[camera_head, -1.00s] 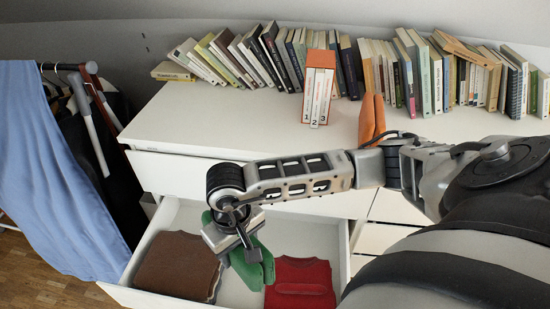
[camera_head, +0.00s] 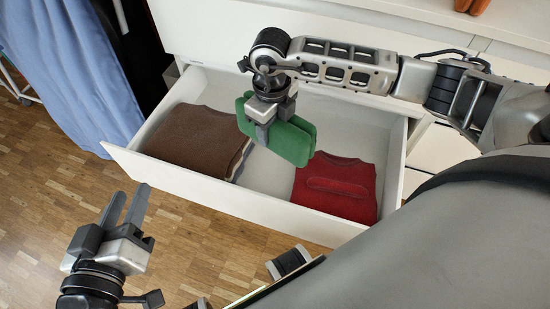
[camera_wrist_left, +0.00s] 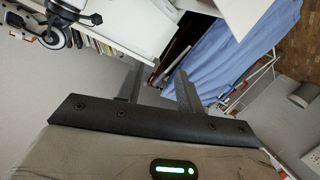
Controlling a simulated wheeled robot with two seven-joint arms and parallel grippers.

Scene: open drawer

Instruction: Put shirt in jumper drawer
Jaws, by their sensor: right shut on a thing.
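The green folded shirt (camera_head: 290,140) hangs from my right gripper (camera_head: 272,122), which is shut on its upper edge. It is over the open drawer (camera_head: 235,197), between a brown folded jumper pile (camera_head: 196,138) on the left and a red folded garment (camera_head: 335,186) on the right. I cannot tell whether the shirt touches the drawer floor. My left gripper (camera_head: 127,207) is open and empty, in front of the drawer's left corner and above the floor. Its two fingers also show apart in the left wrist view (camera_wrist_left: 156,88).
A white dresser (camera_head: 390,20) stands behind the drawer. A blue cloth (camera_head: 75,70) hangs at the left, near dark clothes. Bare drawer floor (camera_head: 265,174) shows between the brown and red piles. Wooden floor (camera_head: 60,180) is free at the front left.

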